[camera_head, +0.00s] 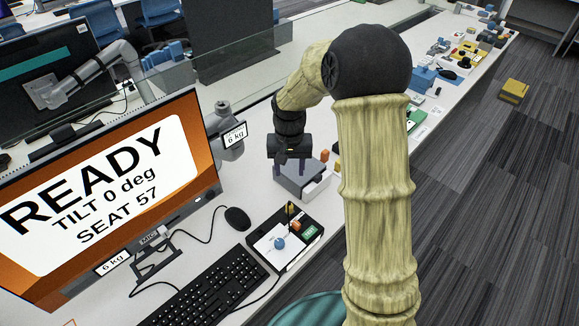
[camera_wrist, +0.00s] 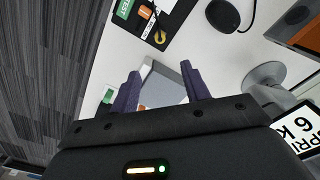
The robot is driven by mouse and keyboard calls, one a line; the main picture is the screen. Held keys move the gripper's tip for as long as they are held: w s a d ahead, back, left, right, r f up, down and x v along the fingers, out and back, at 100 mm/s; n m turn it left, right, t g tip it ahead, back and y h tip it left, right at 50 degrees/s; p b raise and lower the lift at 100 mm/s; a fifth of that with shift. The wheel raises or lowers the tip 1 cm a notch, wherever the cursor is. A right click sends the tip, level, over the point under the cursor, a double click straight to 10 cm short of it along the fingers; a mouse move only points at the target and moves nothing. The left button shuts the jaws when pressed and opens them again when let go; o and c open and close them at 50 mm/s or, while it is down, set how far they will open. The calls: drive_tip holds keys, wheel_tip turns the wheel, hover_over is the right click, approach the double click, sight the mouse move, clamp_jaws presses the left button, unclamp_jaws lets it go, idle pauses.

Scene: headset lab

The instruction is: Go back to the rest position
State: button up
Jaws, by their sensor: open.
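My gripper (camera_head: 291,166) hangs above the desk, over a grey box (camera_head: 312,190) that looks like an open drawer unit. In the wrist view my gripper (camera_wrist: 160,68) shows two purple fingers spread apart with nothing between their tips. Part of the grey box (camera_wrist: 164,86) and a bit of orange show beyond the fingers. My arm arches up and over from the right side of the head view and hides part of the desk behind it.
A mouse (camera_head: 238,218), a keyboard (camera_head: 215,290) and a large monitor (camera_head: 100,190) reading "READY" stand left. A glass divider (camera_head: 205,75) runs behind. Small orange blocks sit by the box.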

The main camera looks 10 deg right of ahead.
idle(0.3)
drive_tip(key=s+d+r+n+t+p, duration=0.1)
drive_tip(key=s+r, duration=0.2)
drive_tip(key=s, duration=0.6)
drive_tip(key=s+d+r+n+t+p, duration=0.1)
drive_tip(key=s+d+r, duration=0.1)
drive_tip(key=s, duration=0.7)
drive_tip(key=shift+d+r+t, duration=0.15)
drive_tip(key=shift+r+t, duration=0.15)
drive_tip(key=shift+r, duration=0.2)
drive_tip(key=shift+s, duration=0.1)
drive_tip(key=shift+c, duration=1.2)
